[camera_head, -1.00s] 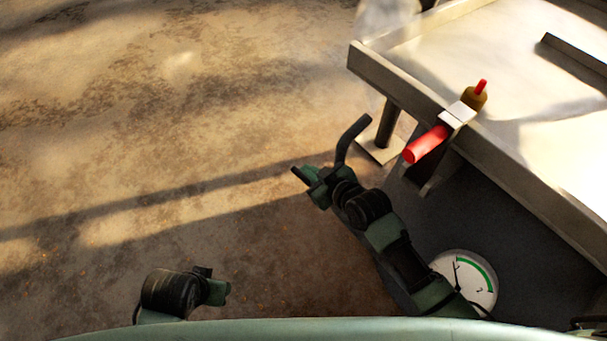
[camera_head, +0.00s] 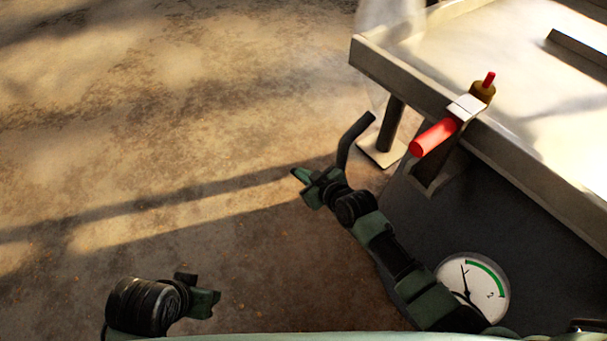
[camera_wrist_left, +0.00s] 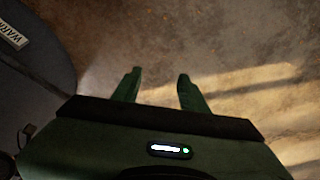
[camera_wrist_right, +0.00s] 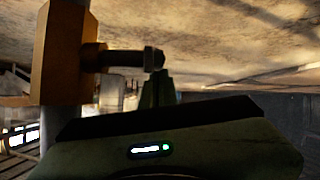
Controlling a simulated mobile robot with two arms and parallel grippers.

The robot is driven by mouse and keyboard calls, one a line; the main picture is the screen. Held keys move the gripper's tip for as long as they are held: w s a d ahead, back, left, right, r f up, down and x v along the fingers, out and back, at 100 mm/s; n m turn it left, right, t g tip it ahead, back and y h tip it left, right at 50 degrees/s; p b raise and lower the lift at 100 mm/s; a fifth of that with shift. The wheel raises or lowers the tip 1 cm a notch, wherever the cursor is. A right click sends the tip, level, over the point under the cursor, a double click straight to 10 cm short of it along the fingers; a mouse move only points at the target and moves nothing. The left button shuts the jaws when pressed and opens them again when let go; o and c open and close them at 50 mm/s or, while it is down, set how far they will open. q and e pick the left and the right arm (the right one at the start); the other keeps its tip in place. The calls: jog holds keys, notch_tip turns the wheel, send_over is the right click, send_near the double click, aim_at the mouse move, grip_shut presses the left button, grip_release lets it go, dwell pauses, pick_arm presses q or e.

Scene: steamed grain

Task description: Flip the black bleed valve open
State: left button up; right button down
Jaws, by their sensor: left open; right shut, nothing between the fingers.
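A black bent bar (camera_head: 357,137) stands just right of my right gripper in the head view; I cannot tell whether it is the bleed valve's lever. My right gripper (camera_head: 301,176) is shut and empty. In the right wrist view its closed fingertips (camera_wrist_right: 158,76) are close to the end of a dark rod with a collar (camera_wrist_right: 128,60). This rod sticks out of a yellow-brown block (camera_wrist_right: 62,55); contact is unclear. My left gripper (camera_head: 212,299) is low at the left, away from the bar. In the left wrist view its fingers (camera_wrist_left: 160,82) are apart with nothing between them.
A pale metal table (camera_head: 470,50) fills the upper right. A red handle (camera_head: 433,138) with a brass fitting (camera_head: 482,92) sits at its edge. A round gauge (camera_head: 485,283) lies at the lower right. The brown ground (camera_head: 130,170) at the left is clear.

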jog(key=shift+r, duration=0.1)
jog(key=shift+r+g+p, duration=0.1)
jog(key=shift+g+p, duration=0.2)
jog(key=shift+p, duration=0.45)
jog(key=shift+h+p, duration=0.3)
jog(key=shift+p, duration=0.2)
jog(key=shift+f+g, duration=0.5)
jog(key=shift+f, duration=0.2)
pick_arm(q)
jog(key=shift+x, duration=1.2)
jog(key=shift+w+d+p, duration=0.15)
jog(key=shift+w+p, duration=0.05)
jog(key=shift+p, duration=0.1)
pick_arm(e)
jog(key=shift+s+d+r, duration=0.1)
jog(key=shift+s+r, duration=0.05)
jog(key=shift+r, duration=0.05)
pick_arm(q)
notch_tip(320, 180, down, 10)
jog(key=g+p, duration=0.1)
jog(key=p, duration=0.2)
jog(key=shift+s+f, duration=0.15)
jog(key=shift+f, duration=0.05)
pick_arm(e)
jog(key=v, duration=0.7)
